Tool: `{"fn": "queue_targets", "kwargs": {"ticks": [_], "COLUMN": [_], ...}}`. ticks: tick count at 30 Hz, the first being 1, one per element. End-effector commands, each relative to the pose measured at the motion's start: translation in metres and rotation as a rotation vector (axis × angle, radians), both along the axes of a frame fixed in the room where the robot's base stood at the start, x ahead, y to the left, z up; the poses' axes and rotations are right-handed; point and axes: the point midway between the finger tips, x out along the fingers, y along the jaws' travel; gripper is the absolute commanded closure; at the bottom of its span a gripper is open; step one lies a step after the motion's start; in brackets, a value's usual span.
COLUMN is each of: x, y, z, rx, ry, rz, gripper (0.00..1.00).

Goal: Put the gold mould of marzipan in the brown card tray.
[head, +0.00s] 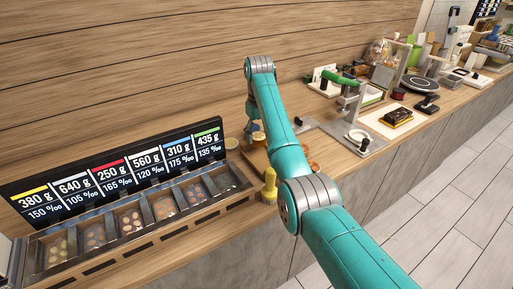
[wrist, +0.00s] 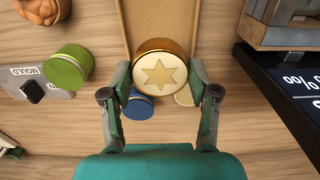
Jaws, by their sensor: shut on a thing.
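The height of the mould above the tray is hard to tell. In the head view my arm hides most of the tray and the mould.
A green mould (wrist: 68,68) stands left, by a grey plate marked MOULD (wrist: 22,82). A blue mould (wrist: 138,106) and a cream round thing (wrist: 184,97) show under my fingers. The dark label board (wrist: 290,75) and box row (head: 130,222) lie on the other side.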

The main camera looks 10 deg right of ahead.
Motion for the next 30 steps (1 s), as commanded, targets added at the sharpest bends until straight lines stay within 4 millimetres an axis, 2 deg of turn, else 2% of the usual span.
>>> {"fn": "queue_targets", "kwargs": {"ticks": [3,10,16,27,28,30], "x": [-0.001,-0.002,-0.004,-0.004,-0.004,-0.004], "y": [-0.002,-0.003,-0.006,-0.006,-0.006,-0.006], "z": [-0.014,-0.029,-0.054,-0.059,-0.059,-0.059], "rx": [0.000,0.000,0.000,0.000,0.000,0.000], "ry": [-0.001,0.000,0.000,-0.001,-0.002,-0.002], "rz": [0.000,0.000,0.000,0.001,0.001,0.001], "gripper": [0.76,0.76,0.76,0.76,0.35,0.17]}}
